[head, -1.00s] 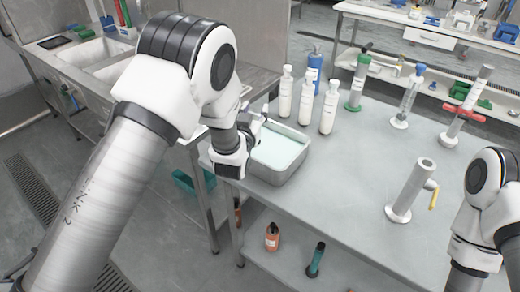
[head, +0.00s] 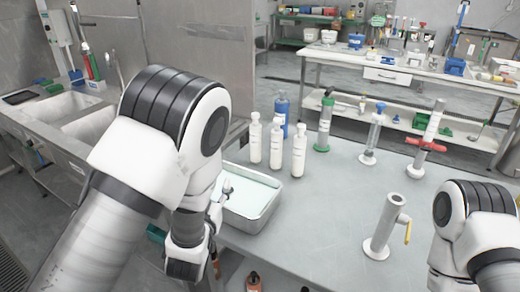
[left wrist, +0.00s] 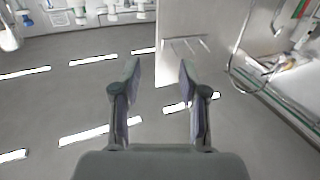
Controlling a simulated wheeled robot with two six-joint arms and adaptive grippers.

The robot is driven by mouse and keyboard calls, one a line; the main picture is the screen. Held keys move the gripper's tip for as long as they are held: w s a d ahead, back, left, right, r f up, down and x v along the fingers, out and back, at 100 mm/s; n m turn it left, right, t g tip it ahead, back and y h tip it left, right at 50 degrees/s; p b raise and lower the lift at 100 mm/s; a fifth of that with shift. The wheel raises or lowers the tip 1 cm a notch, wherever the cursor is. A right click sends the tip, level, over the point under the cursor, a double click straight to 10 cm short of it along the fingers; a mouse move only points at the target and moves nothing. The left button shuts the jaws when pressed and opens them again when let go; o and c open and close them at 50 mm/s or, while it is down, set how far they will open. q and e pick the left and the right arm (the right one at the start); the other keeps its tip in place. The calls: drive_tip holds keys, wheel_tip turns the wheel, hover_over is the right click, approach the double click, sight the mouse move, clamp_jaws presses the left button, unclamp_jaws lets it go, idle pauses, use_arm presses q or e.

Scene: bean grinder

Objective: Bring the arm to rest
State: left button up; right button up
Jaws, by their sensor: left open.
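My left gripper (head: 216,205) hangs at the left edge of the metal table, beside the metal tray (head: 262,222) of pale liquid. In the left wrist view the two fingers of the left gripper (left wrist: 158,75) stand apart with nothing between them. Past them that view shows grey floor with light strips. My right arm (head: 470,225) shows at the right edge of the head view. Its gripper is out of view.
Sinks (head: 90,125) lie at the left. The table's front middle is clear.

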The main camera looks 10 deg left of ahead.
use_arm(q)
drive_tip(key=s+a+f+n+g, duration=0.1)
drive_tip(key=s+a+f+g, duration=0.2)
drive_tip(key=f, duration=0.5)
drive_tip(key=s+a+f+g, duration=0.1)
drive_tip(key=s+f+g, duration=0.2)
drive_tip(key=s+f, duration=0.4)
drive_tip(key=s+a+f+n+g, duration=0.1)
drive_tip(key=s+a+f+g, duration=0.15)
drive_tip(key=f, duration=0.65)
drive_tip(key=s+f+m+g, duration=0.1)
drive_tip(key=s+f+g, duration=0.3)
drive_tip(key=s, duration=0.6)
drive_tip(key=s+d+f+m+g+h, duration=0.1)
drive_tip(key=s+f+g, duration=0.2)
drive_tip(key=s, duration=0.8)
drive_tip(key=g, duration=0.2)
drive_tip(key=shift+d+f+g, duration=0.2)
drive_tip(key=shift+f+g, duration=0.15)
drive_tip(key=shift+f, duration=0.05)
drive_tip(key=shift+w, duration=0.1)
